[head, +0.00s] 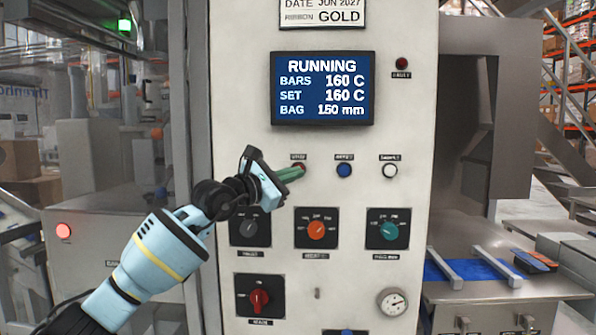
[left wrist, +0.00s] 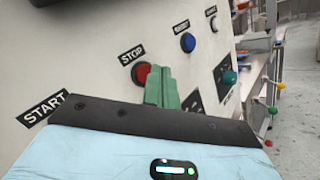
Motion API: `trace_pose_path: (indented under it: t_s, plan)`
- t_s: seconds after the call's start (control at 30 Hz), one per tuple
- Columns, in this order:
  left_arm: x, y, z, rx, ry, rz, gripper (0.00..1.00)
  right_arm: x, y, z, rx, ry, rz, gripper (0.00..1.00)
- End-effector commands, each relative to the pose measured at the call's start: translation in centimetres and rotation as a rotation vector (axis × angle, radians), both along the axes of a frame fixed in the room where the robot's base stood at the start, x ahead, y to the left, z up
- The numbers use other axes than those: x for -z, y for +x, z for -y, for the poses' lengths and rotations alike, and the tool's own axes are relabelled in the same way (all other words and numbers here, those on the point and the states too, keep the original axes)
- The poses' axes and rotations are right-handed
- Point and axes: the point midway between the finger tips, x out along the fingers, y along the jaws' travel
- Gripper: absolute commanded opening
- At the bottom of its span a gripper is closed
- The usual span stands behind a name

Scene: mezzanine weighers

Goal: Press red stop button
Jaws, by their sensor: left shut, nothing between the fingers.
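The red stop button (left wrist: 142,74) sits under a STOP label on the pale control panel, seen in the left wrist view. In the head view the red stop button (head: 299,167) is mostly hidden behind the green fingertips. My left gripper (head: 290,174) is shut and empty, its green fingers pointing at the panel by the button. In the left wrist view the fingers (left wrist: 161,86) overlap the button's right edge. I cannot tell whether they touch it. My right gripper is in neither view.
The display (head: 323,88) reads RUNNING. A blue button (head: 344,170) and a white button (head: 389,170) lie to the right in the same row. Rotary knobs (head: 316,230) sit below. A separate red lit button (head: 63,230) is on the machine at left.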

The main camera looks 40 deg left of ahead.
Motion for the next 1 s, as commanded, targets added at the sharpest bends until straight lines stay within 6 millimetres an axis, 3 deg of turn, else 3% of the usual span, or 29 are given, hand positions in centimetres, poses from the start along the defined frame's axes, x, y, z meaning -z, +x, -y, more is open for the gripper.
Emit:
trace_pose_path:
  t_s: [1.0]
  plan:
    - [-0.04, 0.9, -0.53, 0.001, 0.0, 0.001, 0.0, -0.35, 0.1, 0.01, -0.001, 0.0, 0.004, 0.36]
